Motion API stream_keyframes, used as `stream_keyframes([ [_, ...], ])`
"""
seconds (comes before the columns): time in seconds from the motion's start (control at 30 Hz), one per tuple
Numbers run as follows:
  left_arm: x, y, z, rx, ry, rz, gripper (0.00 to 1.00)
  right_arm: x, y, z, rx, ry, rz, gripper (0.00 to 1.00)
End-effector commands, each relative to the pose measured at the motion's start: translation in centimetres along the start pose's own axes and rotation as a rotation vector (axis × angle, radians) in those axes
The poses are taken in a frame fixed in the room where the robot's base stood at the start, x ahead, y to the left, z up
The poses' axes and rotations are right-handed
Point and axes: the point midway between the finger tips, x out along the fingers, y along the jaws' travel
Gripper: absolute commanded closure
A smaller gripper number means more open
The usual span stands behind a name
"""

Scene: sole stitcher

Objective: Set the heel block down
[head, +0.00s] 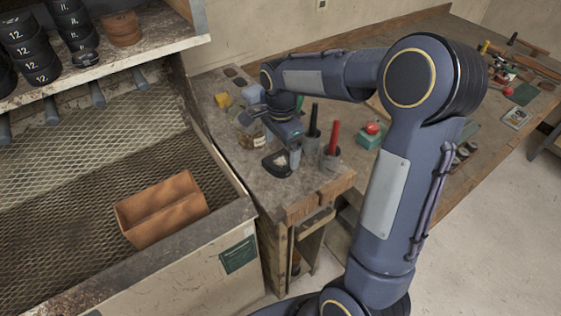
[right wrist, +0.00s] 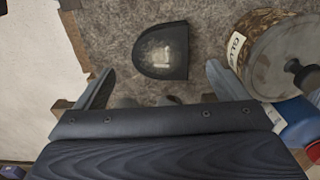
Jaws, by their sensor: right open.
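The heel block (head: 278,164) is a dark, D-shaped piece with a pale, worn patch on top. It lies on the grey top of the bench near its front edge. In the right wrist view the heel block (right wrist: 162,50) shows beyond the fingertips, between their lines, with no finger touching it. My right gripper (head: 290,150) is low over the bench beside the block. In the right wrist view my right gripper (right wrist: 160,84) has its two fingers spread wide with nothing between them. My left gripper is not in view.
A glue jar (right wrist: 272,50) stands close to the right finger in the right wrist view. Cups holding a black handle (head: 313,120) and a red handle (head: 333,138) stand right of my gripper. A brown box (head: 160,208) sits on the mesh tray at left.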

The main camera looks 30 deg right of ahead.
Motion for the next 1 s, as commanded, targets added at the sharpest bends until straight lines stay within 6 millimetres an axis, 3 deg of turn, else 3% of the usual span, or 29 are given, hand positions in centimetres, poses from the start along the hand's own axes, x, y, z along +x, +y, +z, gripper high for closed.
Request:
stream_keyframes([
  [0.33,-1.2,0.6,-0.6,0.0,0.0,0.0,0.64,4.7,0.2,0.0,-0.002,-0.001,0.004,0.07],
  [0.63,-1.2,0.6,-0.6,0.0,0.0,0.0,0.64,5.4,0.1,0.1,-0.002,-0.001,-0.001,0.07],
  [1.0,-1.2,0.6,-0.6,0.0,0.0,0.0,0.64,5.3,0.1,0.0,-0.002,-0.001,-0.001,0.54],
])
